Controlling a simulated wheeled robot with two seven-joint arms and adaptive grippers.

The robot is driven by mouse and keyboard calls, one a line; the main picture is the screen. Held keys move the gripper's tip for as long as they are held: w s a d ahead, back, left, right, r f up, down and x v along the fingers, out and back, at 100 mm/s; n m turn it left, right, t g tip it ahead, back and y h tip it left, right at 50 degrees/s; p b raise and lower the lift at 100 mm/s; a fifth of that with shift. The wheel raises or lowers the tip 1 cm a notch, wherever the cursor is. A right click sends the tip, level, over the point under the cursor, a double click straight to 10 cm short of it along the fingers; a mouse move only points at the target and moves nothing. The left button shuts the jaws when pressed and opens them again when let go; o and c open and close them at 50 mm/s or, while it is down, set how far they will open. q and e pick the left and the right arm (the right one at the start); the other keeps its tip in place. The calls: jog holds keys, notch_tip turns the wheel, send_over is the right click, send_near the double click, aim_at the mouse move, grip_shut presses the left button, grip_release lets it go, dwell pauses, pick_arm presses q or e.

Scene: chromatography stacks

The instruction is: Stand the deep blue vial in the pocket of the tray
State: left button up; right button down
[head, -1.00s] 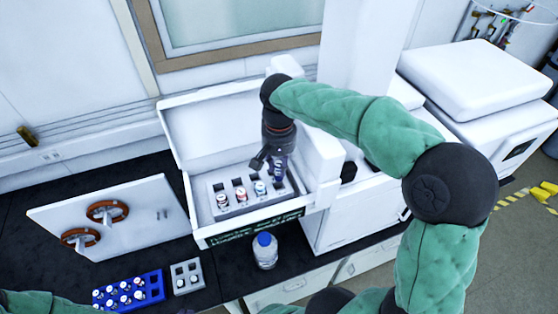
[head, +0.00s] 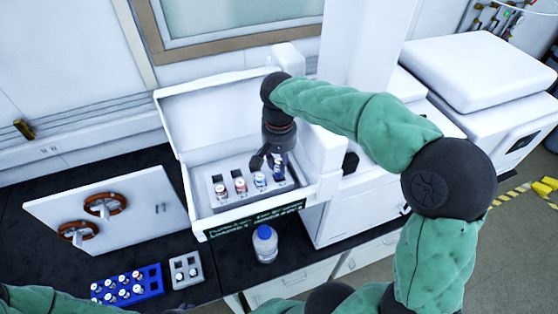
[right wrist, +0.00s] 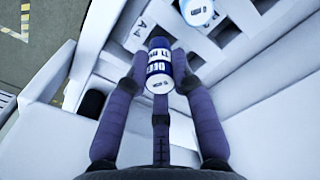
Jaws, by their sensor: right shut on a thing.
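My right gripper (head: 271,163) is shut on the deep blue vial (head: 280,167), which is upright or nearly so at the right end of the grey tray (head: 232,206). Several other vials stand in the tray's row, including a light blue one (head: 260,180) just left of the gripper. My left gripper is out of view.
The tray sits inside a white open-lidded instrument (head: 205,118) whose walls are close around it. A blue-capped bottle (head: 265,244), a blue rack (head: 150,282) with vials and a small grey block (head: 185,270) stand in front. A white panel with brown handles (head: 140,212) lies left.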

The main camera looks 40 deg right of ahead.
aim_at(279, 170)
jog(key=shift+f, duration=0.15)
jog(key=shift+f+b, duration=0.9)
jog(key=shift+f, duration=0.2)
jog(key=shift+f, duration=0.25)
jog(key=shift+f+b, duration=0.5)
dwell(0.3)
jog(key=c, duration=0.6)
grip_release()
jog(key=shift+r, duration=0.1)
jog(key=shift+r+p, duration=2.65)
jog(key=shift+r, duration=0.8)
